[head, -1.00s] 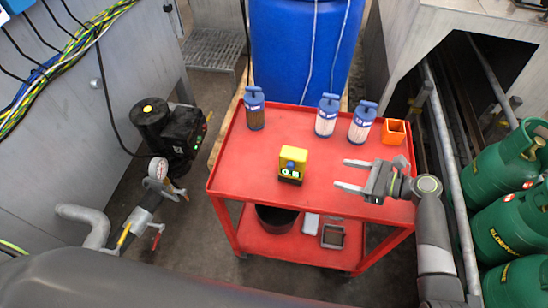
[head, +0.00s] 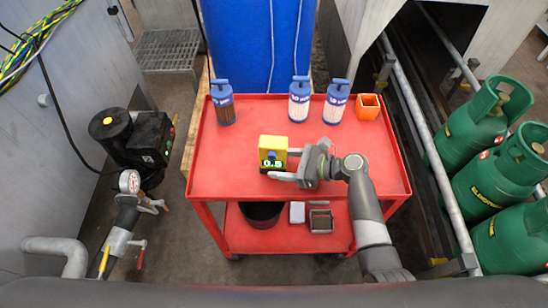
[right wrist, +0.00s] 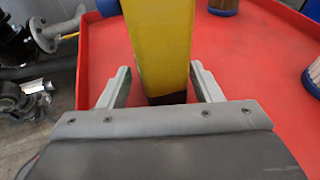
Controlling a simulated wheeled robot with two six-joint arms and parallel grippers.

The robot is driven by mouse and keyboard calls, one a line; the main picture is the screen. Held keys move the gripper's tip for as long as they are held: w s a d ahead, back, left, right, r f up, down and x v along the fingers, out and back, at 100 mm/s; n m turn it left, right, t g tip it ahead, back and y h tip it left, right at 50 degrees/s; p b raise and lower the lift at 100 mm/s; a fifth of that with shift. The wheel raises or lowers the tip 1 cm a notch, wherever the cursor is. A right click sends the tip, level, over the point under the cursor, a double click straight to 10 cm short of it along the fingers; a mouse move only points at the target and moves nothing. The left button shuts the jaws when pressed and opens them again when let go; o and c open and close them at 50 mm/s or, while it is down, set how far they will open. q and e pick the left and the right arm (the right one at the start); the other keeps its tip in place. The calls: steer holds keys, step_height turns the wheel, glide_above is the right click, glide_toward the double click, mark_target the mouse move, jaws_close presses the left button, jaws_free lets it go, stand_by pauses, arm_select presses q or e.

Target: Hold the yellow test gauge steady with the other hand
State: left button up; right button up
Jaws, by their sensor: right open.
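The yellow test gauge (head: 274,143) stands upright on the red trolley top (head: 225,170), left of my right gripper. Its dark front has a lit green display reading about 0.5. My right gripper (head: 284,165) is open, with its fingertips at the gauge's right side. In the right wrist view, the gauge (right wrist: 160,45) stands between the two open fingers (right wrist: 162,88), with a gap on each side.
Three blue-capped cylinders (head: 225,107) (head: 299,106) (head: 336,107) and an orange holder (head: 368,112) stand along the trolley's back edge. Green gas bottles (head: 485,120) stand at right. The trolley top's front left is clear.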

steer(key=shift+x, duration=0.85)
arm_select(q)
steer(key=shift+a, duration=0.1)
arm_select(e)
steer(key=shift+d, duration=0.1)
steer(key=c, duration=1)
arm_select(q)
jaws_close()
arm_select(e)
steer(key=shift+c, duration=0.2)
stand_by(0.4)
